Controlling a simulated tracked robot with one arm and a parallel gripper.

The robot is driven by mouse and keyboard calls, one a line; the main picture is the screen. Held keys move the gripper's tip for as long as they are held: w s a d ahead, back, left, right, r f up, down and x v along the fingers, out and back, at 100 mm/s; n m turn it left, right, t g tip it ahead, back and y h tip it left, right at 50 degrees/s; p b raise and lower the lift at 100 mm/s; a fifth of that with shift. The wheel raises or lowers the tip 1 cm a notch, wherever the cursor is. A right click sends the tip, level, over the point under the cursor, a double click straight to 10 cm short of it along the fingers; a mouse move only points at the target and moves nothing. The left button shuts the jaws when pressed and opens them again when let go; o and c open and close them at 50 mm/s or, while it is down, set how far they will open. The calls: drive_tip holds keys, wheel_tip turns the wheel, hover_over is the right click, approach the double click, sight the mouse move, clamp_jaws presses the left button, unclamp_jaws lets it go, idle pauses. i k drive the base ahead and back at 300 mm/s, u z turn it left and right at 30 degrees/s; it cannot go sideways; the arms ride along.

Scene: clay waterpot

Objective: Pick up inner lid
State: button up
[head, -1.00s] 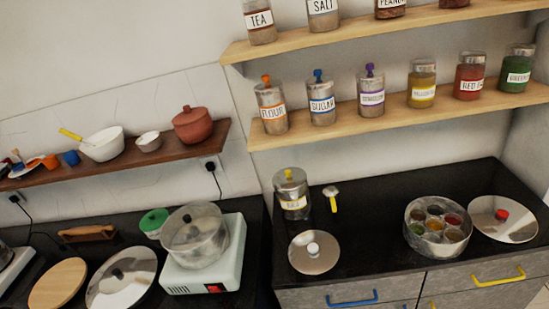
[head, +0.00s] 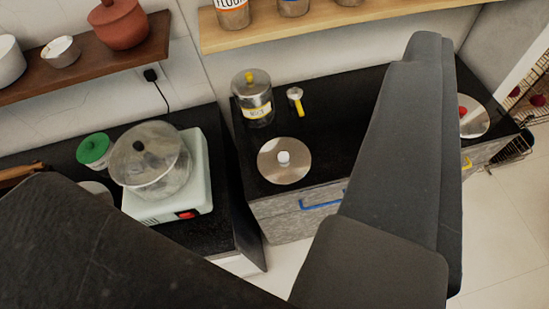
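A round, flat metal lid (head: 270,171) with a white knob lies on the black counter in the middle of the picture. I cannot tell from its look alone whether it is the inner lid. Other lids are the glass one on the pot (head: 151,160), with a dark knob, and a metal one with a red knob (head: 474,121), partly hidden at the right. Large dark parts of my own arm cross the lower left and the right. I make out no fingertips, and nothing is seen held. The metal lid with the white knob is unobstructed.
A glass jar (head: 257,112) with a yellow knob and a yellow-handled tool (head: 298,102) stand behind the lid. A white stove (head: 190,197) and a green-lidded pot (head: 93,150) are at the left. Shelves hang above. My arm hides much of the right counter.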

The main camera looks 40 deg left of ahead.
sight(283, 160)
drive_tip(key=u, duration=0.1)
drive_tip(key=i, duration=1)
drive_tip(key=z, duration=0.1)
